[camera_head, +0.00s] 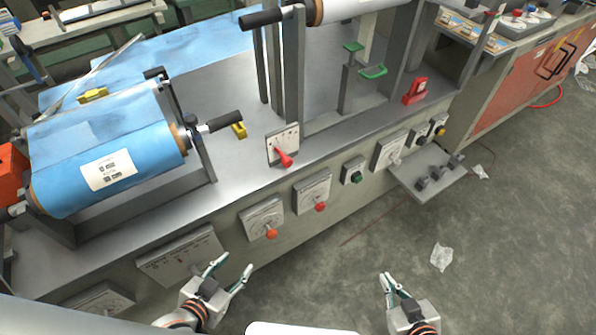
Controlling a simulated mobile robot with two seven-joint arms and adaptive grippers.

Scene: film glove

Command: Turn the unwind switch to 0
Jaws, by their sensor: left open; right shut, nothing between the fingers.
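Several switch plates line the machine's front panel, and I cannot read which is the unwind switch. One plate carries an orange knob (271,234), another a red knob (320,206). A wide labelled plate (180,255) sits further left, partly behind my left gripper. A plate with a red lever (284,158) stands on the deck edge. My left gripper (234,265) is open and empty, low in front of the panel. My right gripper (386,279) is shut and empty over the floor, to the right. Neither visibly touches a switch.
A blue film roll (105,158) lies on the machine's left. A green button (357,177), a dial plate (389,152) and a small shelf (430,178) are further right on the front.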

